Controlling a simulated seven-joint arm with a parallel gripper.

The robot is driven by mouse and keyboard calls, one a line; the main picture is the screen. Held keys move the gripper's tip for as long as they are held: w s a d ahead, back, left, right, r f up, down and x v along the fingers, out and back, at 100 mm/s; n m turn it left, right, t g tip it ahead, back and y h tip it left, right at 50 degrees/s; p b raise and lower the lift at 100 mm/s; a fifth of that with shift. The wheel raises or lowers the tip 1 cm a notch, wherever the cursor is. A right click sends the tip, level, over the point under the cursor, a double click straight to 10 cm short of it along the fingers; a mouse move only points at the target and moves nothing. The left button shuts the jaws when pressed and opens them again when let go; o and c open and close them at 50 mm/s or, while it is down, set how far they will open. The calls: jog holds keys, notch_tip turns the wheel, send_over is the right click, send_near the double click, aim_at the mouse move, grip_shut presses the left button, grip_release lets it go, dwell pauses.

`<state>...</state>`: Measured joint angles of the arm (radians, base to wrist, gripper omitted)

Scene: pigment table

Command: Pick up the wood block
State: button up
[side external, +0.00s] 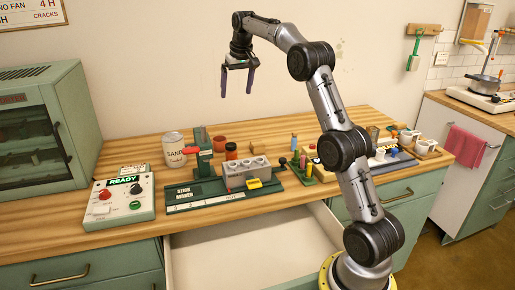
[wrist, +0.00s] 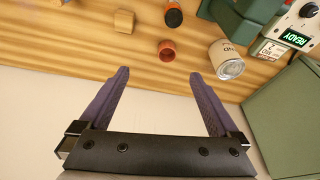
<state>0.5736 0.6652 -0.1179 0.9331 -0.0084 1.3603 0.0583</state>
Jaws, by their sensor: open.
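The wood block (wrist: 124,21) is a small light-brown block on the wooden table, at the upper left of the wrist view. In the side external view the wood block (side external: 262,148) is small and sits near the wall, behind the grey block with holes. My gripper (side external: 237,92) is raised high above the back of the table, its two purple fingers pointing down, apart and empty. In the wrist view my gripper (wrist: 159,73) is open, with the block beyond the left fingertip and not between the fingers.
An orange-brown cup (wrist: 166,50) and a dark-topped jar (wrist: 173,14) stand near the block. A sand can (side external: 174,150) and a green stick maker press (side external: 204,160) are to the left. A drawer (side external: 250,250) stands open below the front edge.

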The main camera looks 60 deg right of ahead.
jog(key=d+f+m, duration=0.1)
jog(key=d+f, duration=0.5)
jog(key=f, duration=0.1)
jog(key=g, duration=0.2)
send_over(258, 142)
jog(key=shift+m+y, duration=0.4)
jog(key=f, duration=1.2)
jog(key=shift+a+f, duration=0.25)
jog(key=shift+f, duration=0.15)
jog(key=shift+d+f, duration=0.1)
jog(key=shift+f, duration=2.85)
jog(key=c, duration=1.4)
jog(key=shift+c, duration=0.2)
jog(key=shift+r, duration=0.15)
